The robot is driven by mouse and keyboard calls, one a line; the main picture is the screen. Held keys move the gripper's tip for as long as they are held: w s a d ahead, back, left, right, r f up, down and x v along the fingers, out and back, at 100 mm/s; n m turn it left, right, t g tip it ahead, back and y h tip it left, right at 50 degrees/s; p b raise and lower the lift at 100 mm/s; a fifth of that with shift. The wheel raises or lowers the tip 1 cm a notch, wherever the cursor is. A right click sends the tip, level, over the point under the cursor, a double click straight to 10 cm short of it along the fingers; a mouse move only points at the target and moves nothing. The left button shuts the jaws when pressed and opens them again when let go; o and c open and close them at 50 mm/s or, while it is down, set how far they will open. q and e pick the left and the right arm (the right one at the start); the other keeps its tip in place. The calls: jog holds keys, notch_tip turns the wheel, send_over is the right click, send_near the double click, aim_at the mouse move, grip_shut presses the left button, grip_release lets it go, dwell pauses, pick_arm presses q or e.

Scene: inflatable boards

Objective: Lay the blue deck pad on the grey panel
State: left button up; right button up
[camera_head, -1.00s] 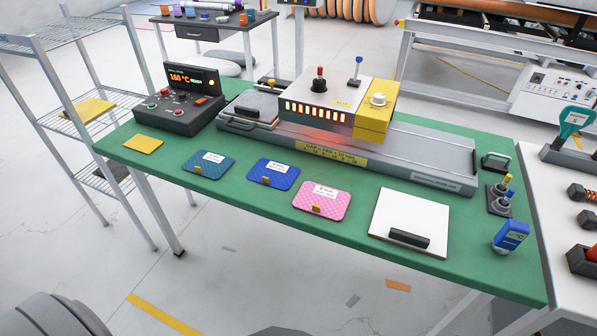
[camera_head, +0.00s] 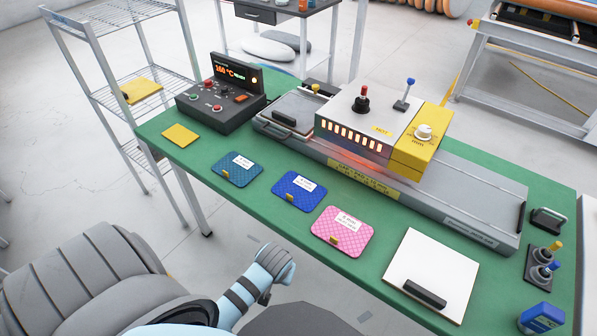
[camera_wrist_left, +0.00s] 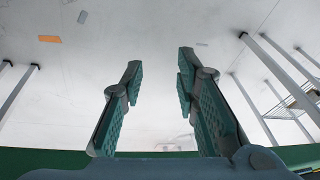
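The blue deck pad (camera_head: 299,191) lies flat on the green table, between a teal pad (camera_head: 236,169) and a pink pad (camera_head: 342,231). It has a white label and a small yellow tab. A grey panel (camera_head: 309,101) with a dark block on it lies at the left end of the heater machine's bed; I take this as the task's panel. Part of my left arm shows at the bottom of the head view, below the table's front edge, its fingers not discernible. In the left wrist view my left gripper (camera_wrist_left: 160,88) is open and empty. My right gripper is not in view.
The heater machine (camera_head: 370,126) with its yellow end block stands over the bed. A control box (camera_head: 222,95) reads 160 °C. A white board (camera_head: 432,272) with a black handle lies at the right front. A yellow square (camera_head: 181,135) lies at the left. A wire shelf (camera_head: 123,97) stands beyond.

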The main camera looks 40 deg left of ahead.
pick_arm(q)
jog(key=w+r+n+p, duration=0.1)
jog(key=w+r+n, duration=0.3)
jog(key=r, duration=0.6)
jog(key=n+g+y, duration=0.1)
jog(key=n+y, duration=0.1)
jog(key=n, duration=0.3)
send_near(292, 197)
jog(key=s+d+f, duration=0.1)
jog(key=s, duration=0.1)
jog(key=s+d+f, duration=0.1)
jog(key=f, duration=0.1)
jog(key=shift+s+d, duration=0.35)
jog(key=w+r+n+g, duration=0.1)
jog(key=w+r+n, duration=0.4)
jog(key=r, duration=0.2)
jog(key=shift+n, duration=0.4)
jog(key=b+x, duration=0.1)
jog(key=x, duration=0.3)
jog(key=b+x, duration=0.2)
jog(key=x, duration=0.3)
jog(key=a+b+x, duration=0.1)
jog(key=x, duration=0.3)
jog(key=shift+s, duration=0.3)
grip_shut()
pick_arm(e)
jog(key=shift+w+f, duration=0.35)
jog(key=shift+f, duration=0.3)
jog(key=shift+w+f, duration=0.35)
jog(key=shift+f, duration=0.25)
